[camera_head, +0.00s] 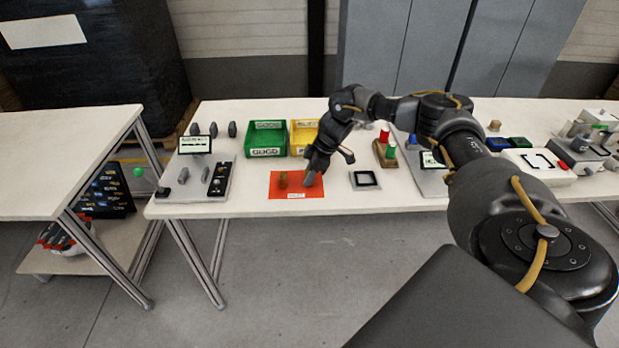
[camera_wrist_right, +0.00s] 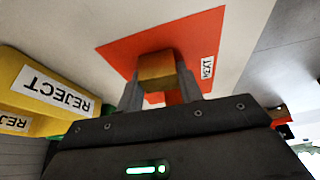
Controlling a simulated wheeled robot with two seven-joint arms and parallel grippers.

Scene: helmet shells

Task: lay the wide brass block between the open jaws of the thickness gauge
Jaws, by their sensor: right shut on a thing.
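The brass block (camera_head: 282,179) is on or just above the orange mat (camera_head: 275,192) labelled NEXT. In the right wrist view the block (camera_wrist_right: 157,70) sits between the two fingers of my right gripper (camera_wrist_right: 158,85), which is shut on it. In the head view my right gripper (camera_head: 306,180) comes to the mat from the right. At the left of the table is a grey device (camera_head: 207,188) with a small display and grey upright pieces; it looks like the thickness gauge, but its jaw gap is too small to make out. My left gripper is not in view.
A green bin (camera_head: 266,139) and a yellow REJECT bin (camera_head: 303,137) stand behind the mat. A black-framed square pad (camera_head: 365,180) lies right of it. A wooden holder (camera_head: 384,153) with red and green pieces stands behind that. My right arm covers part of the right side.

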